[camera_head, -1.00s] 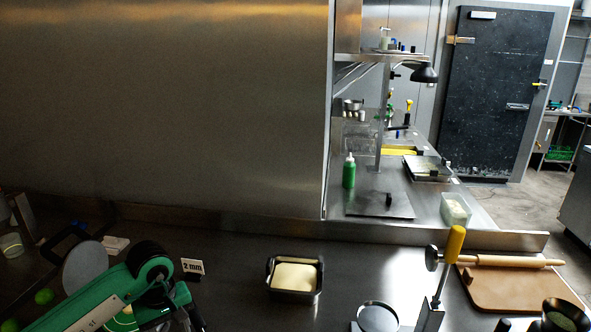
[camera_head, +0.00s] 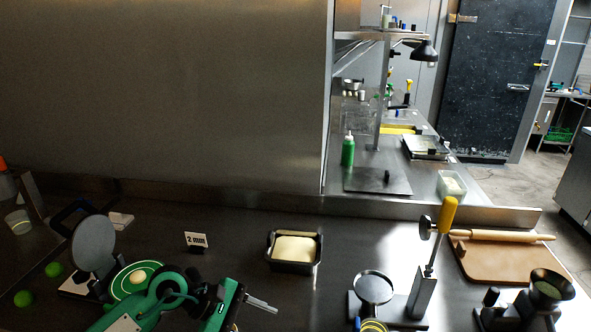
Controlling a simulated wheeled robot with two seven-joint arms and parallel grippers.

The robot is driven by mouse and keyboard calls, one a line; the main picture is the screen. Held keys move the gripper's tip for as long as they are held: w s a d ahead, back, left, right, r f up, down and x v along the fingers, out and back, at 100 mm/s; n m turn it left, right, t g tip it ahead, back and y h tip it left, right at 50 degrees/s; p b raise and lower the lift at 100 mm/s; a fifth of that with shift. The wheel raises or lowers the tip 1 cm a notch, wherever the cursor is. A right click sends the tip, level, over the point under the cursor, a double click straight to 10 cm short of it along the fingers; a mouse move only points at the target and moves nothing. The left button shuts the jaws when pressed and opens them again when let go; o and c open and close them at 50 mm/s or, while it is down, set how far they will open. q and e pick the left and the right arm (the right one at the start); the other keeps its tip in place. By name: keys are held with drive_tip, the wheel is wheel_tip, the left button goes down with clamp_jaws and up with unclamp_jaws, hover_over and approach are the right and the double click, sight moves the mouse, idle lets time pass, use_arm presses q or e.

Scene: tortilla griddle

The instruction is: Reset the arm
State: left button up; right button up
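My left arm (camera_head: 165,300), green and black, comes in from the bottom left. My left gripper (camera_head: 268,305) is low over the counter, its thin grey fingers pointing right. They look empty, but their spacing is hard to read. Just left of the arm is an open press with an upright grey disc (camera_head: 93,243) and a green round plate (camera_head: 124,274). A pale dough ball (camera_head: 138,279) sits on that plate. My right gripper is not in view.
A tub of pale dough (camera_head: 294,247) and a "2 mm" sign (camera_head: 196,240) stand behind my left gripper. To the right are a yellow-handled lever device (camera_head: 424,290), a round-topped device (camera_head: 374,288) and a brown board with a rolling pin (camera_head: 500,236).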

use_arm(q)
wheel_tip(320, 180, up, 12)
drive_tip(key=d+n+t+h, duration=0.3)
drive_tip(key=n+t+h, duration=0.6)
drive_tip(key=n, duration=0.6)
drive_tip(key=w+a+n+t+y, duration=0.3)
drive_tip(key=a+n+t+y, duration=0.6)
drive_tip(key=n, duration=0.8)
drive_tip(key=s+a+f+n+g+y, duration=0.25)
drive_tip(key=a+f+n+y, duration=0.7)
drive_tip(key=n, duration=0.75)
drive_tip(key=s+f+n+g+y, duration=0.2)
drive_tip(key=s+f+n+g, duration=0.9)
drive_tip(key=s+f, duration=0.9)
wheel_tip(320, 180, down, 29)
drive_tip(key=s+m+g, duration=0.1)
drive_tip(key=s+g, duration=0.2)
drive_tip(key=s+a+f, duration=0.3)
drive_tip(key=s+f, duration=1.5)
drive_tip(key=f, duration=0.1)
drive_tip(key=shift+s+a+f+m+g, duration=0.2)
drive_tip(key=shift+s+f+m+g, duration=0.1)
drive_tip(key=shift+s+g, duration=0.1)
